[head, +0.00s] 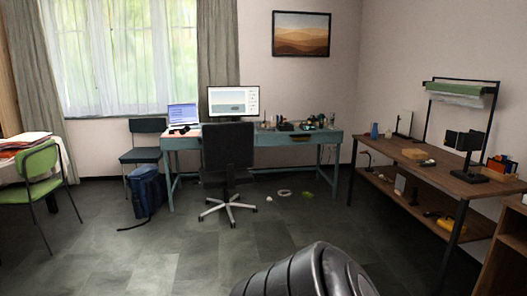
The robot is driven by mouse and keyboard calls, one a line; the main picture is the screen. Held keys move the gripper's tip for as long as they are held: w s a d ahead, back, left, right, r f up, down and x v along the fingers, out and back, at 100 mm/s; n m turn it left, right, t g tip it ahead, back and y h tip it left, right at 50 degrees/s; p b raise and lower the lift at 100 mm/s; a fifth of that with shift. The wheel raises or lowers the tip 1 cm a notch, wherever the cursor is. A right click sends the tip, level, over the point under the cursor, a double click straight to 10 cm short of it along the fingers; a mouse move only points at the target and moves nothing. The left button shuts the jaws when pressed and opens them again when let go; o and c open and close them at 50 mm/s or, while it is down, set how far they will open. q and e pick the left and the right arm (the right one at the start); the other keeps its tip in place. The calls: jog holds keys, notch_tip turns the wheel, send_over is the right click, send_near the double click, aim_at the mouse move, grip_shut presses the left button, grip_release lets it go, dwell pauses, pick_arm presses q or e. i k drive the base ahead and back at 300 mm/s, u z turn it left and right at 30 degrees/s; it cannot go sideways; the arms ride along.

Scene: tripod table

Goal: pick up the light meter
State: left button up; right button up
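I cannot make out the light meter; the small items on the furniture are too small to tell apart. Several small dark items lie on the teal desk (349,136) at the back, right of the monitor. Neither of my grippers is in view.
A black office chair (228,147) stands before the desk. A blue backpack (146,191) and a dark chair (147,126) are left of it. A green chair (38,166) stands far left. Small things lie on the floor below the desk. The middle floor (190,255) is clear.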

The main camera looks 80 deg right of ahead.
aim_at(429, 164)
jog(key=z, duration=3.55)
jog(key=i, duration=0.5)
jog(key=u, duration=0.85)
jog(key=i, duration=2.6)
jog(key=z, duration=0.35)
jog(key=i, duration=2.15)
jog(key=z, duration=1.15)
